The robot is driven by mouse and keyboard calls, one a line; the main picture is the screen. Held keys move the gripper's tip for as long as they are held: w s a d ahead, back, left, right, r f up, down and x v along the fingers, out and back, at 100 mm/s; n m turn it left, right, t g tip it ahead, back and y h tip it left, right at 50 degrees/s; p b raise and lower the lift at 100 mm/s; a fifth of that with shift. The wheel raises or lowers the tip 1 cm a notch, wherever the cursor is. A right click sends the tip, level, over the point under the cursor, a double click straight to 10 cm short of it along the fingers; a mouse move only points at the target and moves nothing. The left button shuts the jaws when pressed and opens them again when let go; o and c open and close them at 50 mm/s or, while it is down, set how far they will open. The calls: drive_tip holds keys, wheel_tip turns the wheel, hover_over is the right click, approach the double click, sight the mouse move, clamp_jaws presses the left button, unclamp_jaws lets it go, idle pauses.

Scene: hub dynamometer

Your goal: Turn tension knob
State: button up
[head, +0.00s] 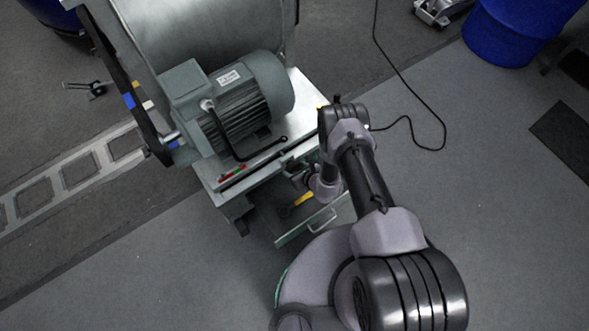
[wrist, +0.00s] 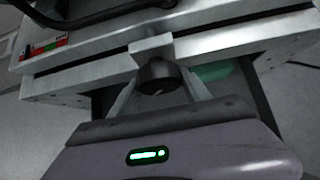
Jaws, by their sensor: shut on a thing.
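The tension knob (wrist: 158,76) shows in the wrist view as a dark round knob below a light metal bracket at the front edge of the machine bench. My gripper (wrist: 160,92) is at it, with one pale finger on each side, shut on the knob. In the head view my gripper (head: 300,178) is at the bench's front edge, partly hidden by my arm. The knob itself cannot be made out there.
A grey-green motor (head: 235,105) sits on the bench (head: 215,185), beside a large metal drum (head: 205,30). An open drawer (head: 275,215) with a yellow-handled tool is below. A black cable (head: 405,75) lies on the floor.

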drive_tip(key=m+g+y, duration=0.1)
drive_tip(key=y, duration=0.1)
drive_tip(key=shift+d+m+g+y, duration=0.15)
drive_tip(key=shift+m+g+y, duration=0.15)
drive_tip(key=shift+g+y, duration=0.1)
drive_tip(key=shift+m+g+y, duration=0.7)
drive_tip(key=shift+m+y, duration=0.5)
drive_tip(key=shift+y, duration=0.6)
drive_tip(key=o, duration=1.4)
drive_tip(key=p+v, duration=0.4)
drive_tip(key=v, duration=1.3)
drive_tip(key=shift+w+d+p, duration=0.1)
drive_tip(key=shift+d+p, duration=0.1)
drive_tip(key=shift+p, duration=0.2)
